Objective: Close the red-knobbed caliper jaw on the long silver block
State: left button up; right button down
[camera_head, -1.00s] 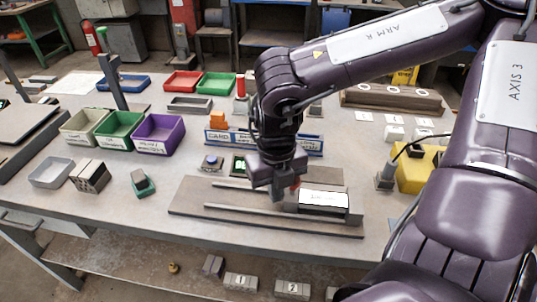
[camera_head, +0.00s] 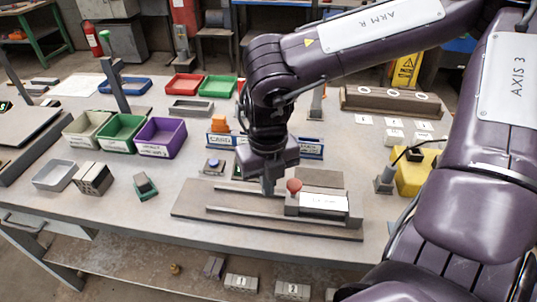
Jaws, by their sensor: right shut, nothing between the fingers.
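The caliper fixture (camera_head: 210,212) is a flat grey plate with two long rails on the front half of the bench. Its red knob (camera_head: 294,185) stands upright on a grey jaw block near the right end of the rails. A long silver-grey block with a white label (camera_head: 324,202) lies right beside the knob; I cannot tell whether jaw and block touch. My right gripper (camera_head: 268,188) points down over the rails, just left of the knob and apart from it. It is shut and empty. My left gripper is not in view.
Grey, green and purple bins (camera_head: 161,137) stand at the left. A dark hollow brick (camera_head: 93,179) and a small green holder (camera_head: 146,187) lie in front of them. A yellow block (camera_head: 415,172) stands at the right. The rails left of my gripper are clear.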

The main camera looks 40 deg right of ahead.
notch_tip(320, 180, up, 2)
jog(key=shift+s+d+p, duration=0.1)
jog(key=shift+d+p, duration=0.05)
jog(key=shift+p, duration=0.35)
pick_arm(q)
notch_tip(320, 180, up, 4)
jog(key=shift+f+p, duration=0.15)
jog(key=shift+p, duration=0.85)
pick_arm(e)
notch_tip(320, 180, up, 3)
jog(key=shift+f, duration=0.1)
